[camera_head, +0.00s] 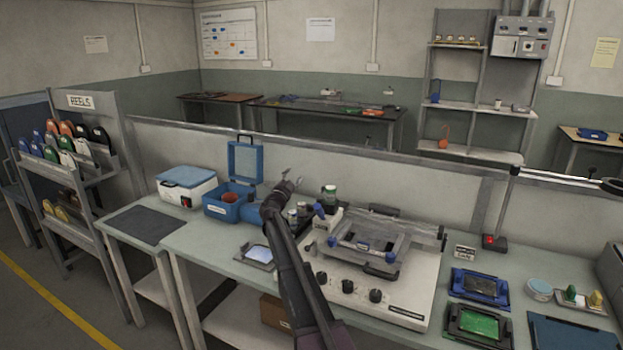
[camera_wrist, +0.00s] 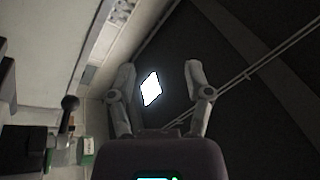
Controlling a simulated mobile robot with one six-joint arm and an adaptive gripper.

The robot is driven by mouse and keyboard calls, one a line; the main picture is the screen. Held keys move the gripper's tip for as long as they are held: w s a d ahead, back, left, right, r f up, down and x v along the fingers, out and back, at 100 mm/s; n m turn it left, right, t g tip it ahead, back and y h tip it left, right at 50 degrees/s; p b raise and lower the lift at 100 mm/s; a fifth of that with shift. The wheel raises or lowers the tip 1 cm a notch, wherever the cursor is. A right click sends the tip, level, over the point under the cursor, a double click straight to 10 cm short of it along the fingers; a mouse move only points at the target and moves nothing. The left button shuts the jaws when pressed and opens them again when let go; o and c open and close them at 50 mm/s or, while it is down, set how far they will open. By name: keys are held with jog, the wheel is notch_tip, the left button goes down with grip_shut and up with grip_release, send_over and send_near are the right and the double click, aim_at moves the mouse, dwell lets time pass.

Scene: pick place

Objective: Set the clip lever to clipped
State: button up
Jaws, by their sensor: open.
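My gripper (camera_head: 292,177) is raised above the bench in the head view, left of the white machine (camera_head: 408,300). In the wrist view my gripper (camera_wrist: 160,76) shows its two fingers spread apart with nothing between them. A small blue handle (camera_head: 319,210) stands on a white labelled block at the machine's back left. It may be the clip lever, but the label is too small to read. The machine carries a grey frame (camera_head: 345,250) with blue knobs. In the wrist view a dark ball-ended lever (camera_wrist: 70,104) shows at the left, away from the fingers.
An open blue case (camera_head: 216,210) and a white box with a blue lid (camera_head: 187,197) stand left of my arm. A blue tray (camera_head: 480,283) and a green board (camera_head: 478,326) lie right of the machine. The air around my gripper looks clear.

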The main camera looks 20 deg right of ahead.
jog(key=s+a+f+n+t+y, duration=0.1)
jog(key=s+a+f+n+y, duration=0.3)
jog(key=a+n+y, duration=0.5)
jog(key=s+a+f+n+t+y, duration=0.1)
jog(key=s+a+f+n+y, duration=0.45)
jog(key=a, duration=0.55)
jog(key=s+a+f+n+g+y, duration=0.2)
jog(key=s+a+f+g, duration=0.15)
jog(key=s, duration=0.25)
jog(key=s+a+f+n+g+y, duration=0.2)
jog(key=s+a+f+g+y, duration=0.15)
jog(key=s, duration=0.25)
jog(key=s+f+g+h, duration=0.1)
jog(key=s+f+g, duration=0.1)
jog(key=s, duration=0.6)
jog(key=s+d+f+g+h, duration=0.1)
jog(key=s+g, duration=0.3)
jog(key=s, duration=0.5)
jog(key=s+f+g+h, duration=0.2)
jog(key=s+f+g, duration=0.1)
jog(key=s, duration=0.5)
jog(key=shift+s+d+f+n+p, duration=0.35)
jog(key=shift+s+f+n+p, duration=0.05)
jog(key=shift+n+p, duration=0.05)
jog(key=shift+c, duration=0.6)
